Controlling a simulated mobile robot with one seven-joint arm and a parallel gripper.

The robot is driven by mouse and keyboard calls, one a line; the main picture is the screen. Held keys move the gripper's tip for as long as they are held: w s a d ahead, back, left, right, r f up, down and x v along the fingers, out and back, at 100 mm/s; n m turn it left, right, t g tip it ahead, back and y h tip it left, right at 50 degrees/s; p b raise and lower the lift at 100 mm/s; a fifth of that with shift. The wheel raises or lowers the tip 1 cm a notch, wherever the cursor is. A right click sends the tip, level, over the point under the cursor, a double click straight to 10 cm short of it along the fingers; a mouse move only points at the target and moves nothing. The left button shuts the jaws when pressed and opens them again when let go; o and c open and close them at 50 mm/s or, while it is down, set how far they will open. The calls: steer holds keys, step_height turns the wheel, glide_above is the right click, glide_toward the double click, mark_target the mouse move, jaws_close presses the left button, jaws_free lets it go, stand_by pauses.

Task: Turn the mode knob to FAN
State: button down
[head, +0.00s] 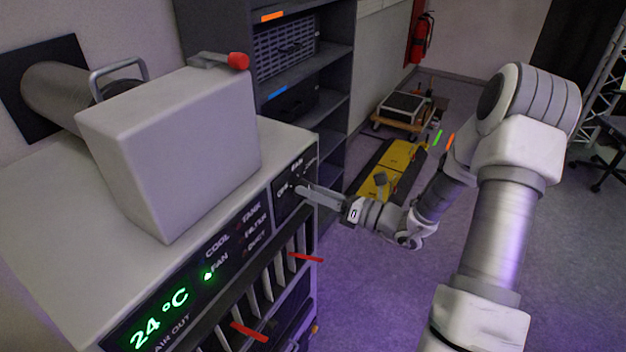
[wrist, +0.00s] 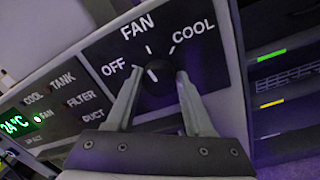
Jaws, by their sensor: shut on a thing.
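The mode knob (wrist: 157,82) is a dark round knob on a black panel (wrist: 208,62) marked OFF, FAN and COOL. My gripper (wrist: 159,74) has one finger on each side of the knob and is shut on it. The knob's white line points up and left, between the OFF and FAN directions and closer to FAN. On the status panel a green light (wrist: 37,119) glows beside FAN. In the head view, my gripper (head: 301,188) reaches the panel's right end from the right; the knob is mostly hidden by the fingers.
The white unit (head: 50,220) bears a large box with a red-tipped lever (head: 237,61). Its green display (head: 158,319) reads 24 °C. Red vane levers (head: 305,257) stick out below the panel. A grey shelf (head: 335,95) stands behind. Open floor (head: 375,280) lies to the right.

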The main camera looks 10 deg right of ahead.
steer(key=shift+r+m+p, duration=0.1)
steer(key=shift+m+p, duration=0.45)
steer(key=shift+m, duration=0.15)
steer(key=shift+c, duration=1.4)
jaws_free()
steer(key=shift+d, duration=0.1)
steer(key=b+v, duration=0.1)
steer(key=v, duration=1.6)
steer(key=shift+s, duration=0.25)
